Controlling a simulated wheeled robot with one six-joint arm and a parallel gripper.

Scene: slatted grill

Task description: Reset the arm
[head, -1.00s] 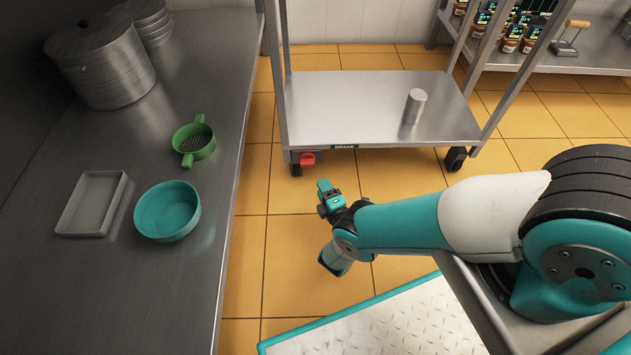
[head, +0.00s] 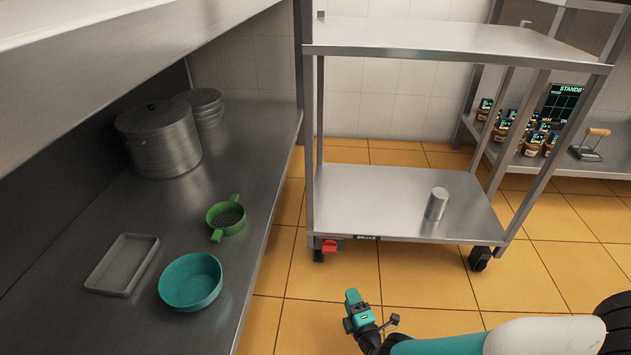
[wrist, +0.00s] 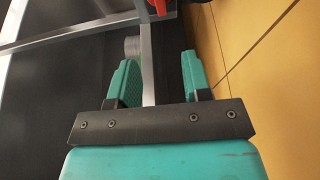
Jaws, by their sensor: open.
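My gripper (head: 353,301) is low in the head view, over the tiled floor between the steel counter and the wheeled cart. In the wrist view its two teal fingers (wrist: 157,80) stand apart with a clear gap and nothing held between them. My teal and white arm reaches in from the lower right of the head view; its base end is cut off by the frame.
The cart (head: 350,200) carries a metal cylinder (head: 437,204). Jars (head: 530,140) stand on the right shelf. Floor (head: 310,325) around my gripper looks clear.

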